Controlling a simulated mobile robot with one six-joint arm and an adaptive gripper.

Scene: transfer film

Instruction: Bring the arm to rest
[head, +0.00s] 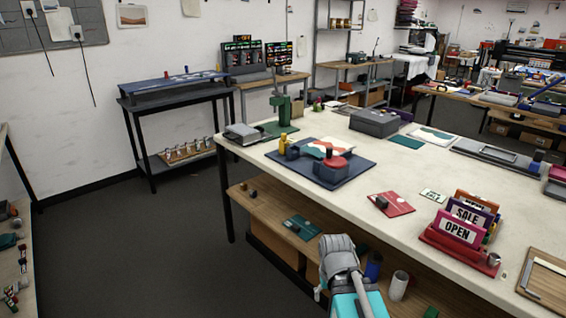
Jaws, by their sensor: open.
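Part of my own arm (344,276), grey with a teal section, shows at the bottom, in front of the near edge of the long pale worktable (382,164). The grey part appears in front of the lower wooden shelf. I cannot make out gripper fingers, so my gripper is not in view. No object is seen held by the visible part of the arm.
On the worktable are a dark blue board (342,177) with a red round piece, a green press (283,112), a grey box (375,123), a red card (391,204) and a sign rack (433,239). A shelf (269,203) underneath holds small items. Dark floor (130,245) at left is clear.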

